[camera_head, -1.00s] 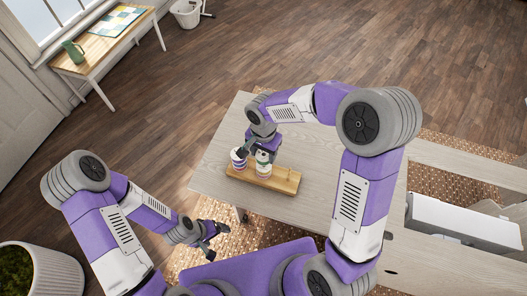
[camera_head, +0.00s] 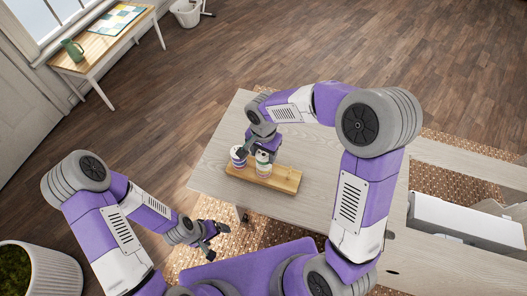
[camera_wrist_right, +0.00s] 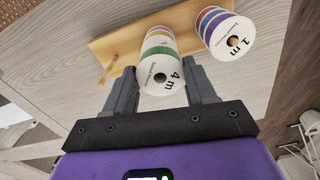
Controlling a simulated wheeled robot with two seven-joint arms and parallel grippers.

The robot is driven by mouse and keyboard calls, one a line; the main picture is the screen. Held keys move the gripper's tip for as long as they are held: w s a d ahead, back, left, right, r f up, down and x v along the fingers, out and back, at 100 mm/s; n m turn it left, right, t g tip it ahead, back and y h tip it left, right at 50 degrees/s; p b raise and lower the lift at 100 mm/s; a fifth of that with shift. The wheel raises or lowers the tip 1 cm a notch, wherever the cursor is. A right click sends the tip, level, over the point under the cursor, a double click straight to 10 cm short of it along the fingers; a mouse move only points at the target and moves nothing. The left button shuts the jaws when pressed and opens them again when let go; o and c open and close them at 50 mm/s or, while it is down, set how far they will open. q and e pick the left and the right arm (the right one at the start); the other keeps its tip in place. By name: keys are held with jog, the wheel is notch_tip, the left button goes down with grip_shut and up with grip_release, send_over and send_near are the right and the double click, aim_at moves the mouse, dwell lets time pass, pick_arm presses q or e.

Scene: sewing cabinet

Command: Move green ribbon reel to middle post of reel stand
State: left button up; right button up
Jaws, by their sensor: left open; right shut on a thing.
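The reel stand (camera_head: 283,183) is a wooden board on the table. The green ribbon reel (camera_wrist_right: 159,52), white with a green band and "4 m" on its end, is between the fingers of my right gripper (camera_wrist_right: 161,86), which is shut on it. In the head view the green reel (camera_head: 263,158) is over the middle of the stand, with yellow and pink bands (camera_wrist_right: 158,33) beneath it. The middle post is hidden. A purple-banded reel (camera_wrist_right: 225,32) marked "1 m" stands at the stand's left end in the head view. My left gripper (camera_head: 215,234) is open and empty, away from the stand.
A bare post (camera_wrist_right: 110,62) rises at the stand's other end. The pale table (camera_head: 330,205) is clear around the stand. A white box-like part (camera_head: 465,222) lies to the right.

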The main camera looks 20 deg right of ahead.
jog(key=shift+f+b, duration=0.85)
jog(key=shift+f, duration=0.15)
jog(key=o, duration=1.1)
jog(key=shift+r, duration=0.15)
notch_tip(320, 180, up, 7)
jog(key=shift+r+p, duration=0.2)
jog(key=shift+p, duration=0.75)
